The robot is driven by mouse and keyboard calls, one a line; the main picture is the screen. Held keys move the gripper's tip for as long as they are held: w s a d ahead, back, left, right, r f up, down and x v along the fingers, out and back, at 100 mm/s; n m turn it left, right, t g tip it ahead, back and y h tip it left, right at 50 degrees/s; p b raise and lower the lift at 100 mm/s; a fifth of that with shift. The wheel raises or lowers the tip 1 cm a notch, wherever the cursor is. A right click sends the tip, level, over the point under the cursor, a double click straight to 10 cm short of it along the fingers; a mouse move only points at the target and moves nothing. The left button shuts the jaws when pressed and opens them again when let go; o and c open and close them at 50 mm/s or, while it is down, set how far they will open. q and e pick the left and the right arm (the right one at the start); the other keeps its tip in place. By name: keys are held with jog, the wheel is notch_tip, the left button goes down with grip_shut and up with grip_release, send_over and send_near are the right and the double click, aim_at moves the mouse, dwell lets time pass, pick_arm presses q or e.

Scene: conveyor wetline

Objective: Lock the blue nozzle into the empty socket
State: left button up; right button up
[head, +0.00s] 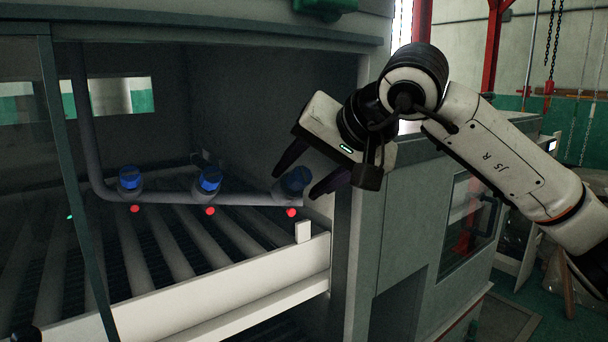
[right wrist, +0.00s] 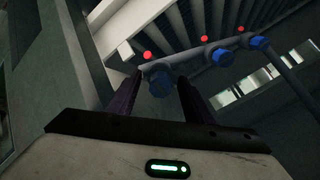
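Three blue nozzles stand on a grey pipe (head: 170,197) inside the machine: a left one (head: 130,178), a middle one (head: 207,179) and a right one (head: 297,180) at the pipe's right end. My right gripper (head: 297,184) reaches in from the right, its dark fingers apart on either side of the right nozzle. In the right wrist view, this nozzle (right wrist: 160,80) shows between the open fingertips, with a gap visible on each side. It sits at the pipe, but whether it is locked cannot be told. No empty socket is visible.
Red round markers (head: 210,211) sit below the nozzles. Rollers (head: 165,250) and a white front rail (head: 225,297) lie underneath, with a small white block (head: 303,231) on the rail. A grey cabinet wall (head: 345,250) stands close to the right gripper.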

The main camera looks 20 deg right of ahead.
jog(key=shift+r, duration=0.1)
jog(key=v, duration=1)
jog(key=shift+s+r, duration=0.1)
jog(key=shift+s, duration=0.05)
